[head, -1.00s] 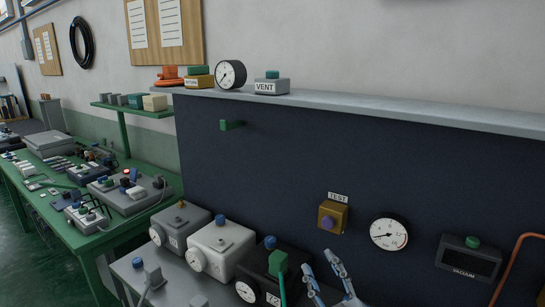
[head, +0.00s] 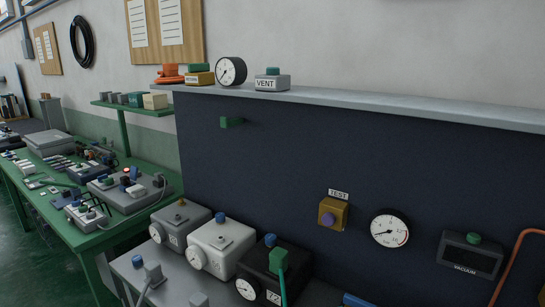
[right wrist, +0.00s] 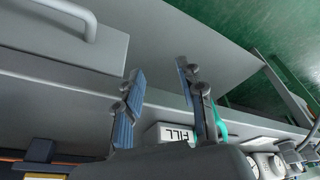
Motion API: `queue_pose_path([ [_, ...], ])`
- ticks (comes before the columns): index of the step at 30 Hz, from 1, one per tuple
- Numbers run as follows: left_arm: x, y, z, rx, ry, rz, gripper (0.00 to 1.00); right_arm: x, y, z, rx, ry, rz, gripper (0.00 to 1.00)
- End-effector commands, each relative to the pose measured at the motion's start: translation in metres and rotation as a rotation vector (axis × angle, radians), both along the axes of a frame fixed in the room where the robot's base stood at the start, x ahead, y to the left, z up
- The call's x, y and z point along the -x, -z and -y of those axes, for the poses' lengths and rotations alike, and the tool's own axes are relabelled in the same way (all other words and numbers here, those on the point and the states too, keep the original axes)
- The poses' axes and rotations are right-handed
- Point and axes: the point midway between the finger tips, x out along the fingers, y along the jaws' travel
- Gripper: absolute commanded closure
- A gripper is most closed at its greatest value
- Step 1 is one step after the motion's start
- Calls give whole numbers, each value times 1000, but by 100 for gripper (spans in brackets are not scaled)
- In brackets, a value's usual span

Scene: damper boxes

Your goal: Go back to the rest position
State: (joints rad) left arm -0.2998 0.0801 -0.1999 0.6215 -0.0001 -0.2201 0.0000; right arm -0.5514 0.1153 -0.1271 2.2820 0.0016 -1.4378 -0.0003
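My right gripper (right wrist: 163,95) is open in the right wrist view. Its two blue-padded fingers are apart with nothing between them. Behind them are the grey bench front and a white label reading FILL (right wrist: 174,134), partly hidden by a finger. In the head view no gripper can be made out. There the damper boxes stand on the grey bench: a grey box (head: 176,229), a white box (head: 217,244) and a black box (head: 262,276), each with a knob and a dial. My left gripper is not in view.
A dark panel behind the bench carries a yellow TEST box (head: 333,214), a gauge (head: 389,229) and a VACUUM box (head: 470,258). A ledge above holds a VENT box (head: 272,82). A green table (head: 110,242) stands left. The right wrist view shows a bench handle (right wrist: 65,22).

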Motion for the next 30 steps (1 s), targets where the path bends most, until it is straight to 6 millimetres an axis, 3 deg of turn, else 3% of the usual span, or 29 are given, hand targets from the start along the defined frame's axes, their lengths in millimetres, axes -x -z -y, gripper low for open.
queue_pose_path([
  [1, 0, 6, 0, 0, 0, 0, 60, -1, 22, 0, 1, -1, -11, 61],
  [5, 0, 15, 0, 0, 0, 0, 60, -3, 78, -1, 2, -4, -29, 61],
  [11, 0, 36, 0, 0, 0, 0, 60, 12, 199, -1, 6, -12, -71, 61],
  [15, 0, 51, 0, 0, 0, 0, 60, 40, 283, 4, 10, -18, -103, 61],
  [21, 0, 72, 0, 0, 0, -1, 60, 103, 384, 14, 16, -29, -148, 61],
  [25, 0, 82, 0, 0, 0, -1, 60, 146, 426, 22, 20, -34, -170, 61],
  [30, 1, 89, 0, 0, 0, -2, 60, 183, 451, 29, 23, -40, -186, 61],
])
